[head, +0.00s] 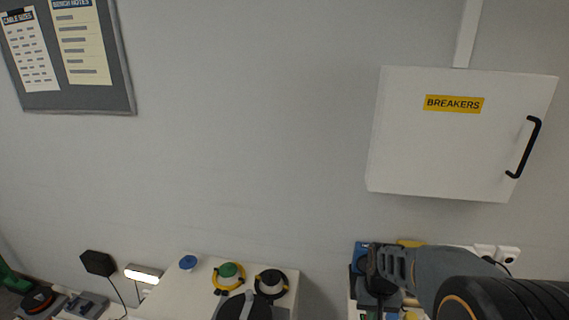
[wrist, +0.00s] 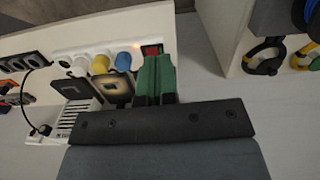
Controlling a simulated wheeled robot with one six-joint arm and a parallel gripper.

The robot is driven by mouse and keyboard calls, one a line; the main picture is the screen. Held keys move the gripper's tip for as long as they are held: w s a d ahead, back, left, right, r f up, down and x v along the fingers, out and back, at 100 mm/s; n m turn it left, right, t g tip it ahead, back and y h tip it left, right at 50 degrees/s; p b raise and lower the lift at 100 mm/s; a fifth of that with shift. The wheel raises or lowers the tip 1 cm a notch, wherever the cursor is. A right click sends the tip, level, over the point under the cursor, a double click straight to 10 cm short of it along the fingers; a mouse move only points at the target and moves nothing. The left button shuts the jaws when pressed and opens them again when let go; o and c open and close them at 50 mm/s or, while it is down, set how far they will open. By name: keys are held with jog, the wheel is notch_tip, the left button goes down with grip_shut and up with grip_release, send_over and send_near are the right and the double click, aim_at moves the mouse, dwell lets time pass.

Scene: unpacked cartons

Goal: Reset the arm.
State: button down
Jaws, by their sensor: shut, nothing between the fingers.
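My arm comes in from the lower right of the head view and ends low, in front of the wall below the breaker box (head: 462,135). In the wrist view my gripper (wrist: 158,60) shows two green fingers side by side, shut with nothing between them. Its tips are close to a white power strip (wrist: 130,50) with blue and yellow round plugs and a red switch (wrist: 152,50). I cannot tell whether the tips touch it. In the head view, my own wrist hides the fingertips.
A lit lamp (head: 143,273) and a pinboard (head: 118,60) are farther left. The wall between is bare.

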jog(key=s+a+r+n+t, duration=0.1)
jog(key=s+a+r+t, duration=0.3)
jog(key=s+r, duration=0.3)
notch_tip(320, 180, up, 5)
jog(key=shift+s+a+f+n+t, duration=0.2)
jog(key=shift+s+a+n+t, duration=0.15)
jog(key=shift+a, duration=0.35)
